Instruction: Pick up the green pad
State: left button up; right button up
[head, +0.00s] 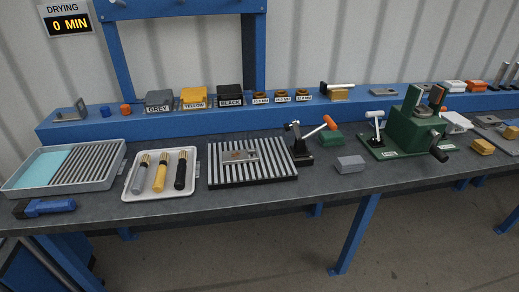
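A small green block, which looks like the green pad (331,140), lies on the dark workbench right of the middle. It sits just behind and right of a black clamp (301,148) with an orange-tipped lever (329,123). The lever's tip is close to it in the picture, and whether they touch cannot be told. A grey block (350,164) lies in front of the pad, apart from it. Neither of my grippers shows in the head view.
A green fixture (404,131) stands right of the pad. A slatted black mat (282,171) bearing a metal plate (240,156) lies left of the clamp. Further left are a tray of three cylinders (190,187) and a grey basin (118,155). A blue ledge (300,113) runs behind.

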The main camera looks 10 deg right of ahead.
aim_at(329, 138)
jog(key=i+l+u, duration=0.15)
jog(key=l, duration=0.6)
jog(key=l+u, duration=0.15)
jog(key=l, duration=0.6)
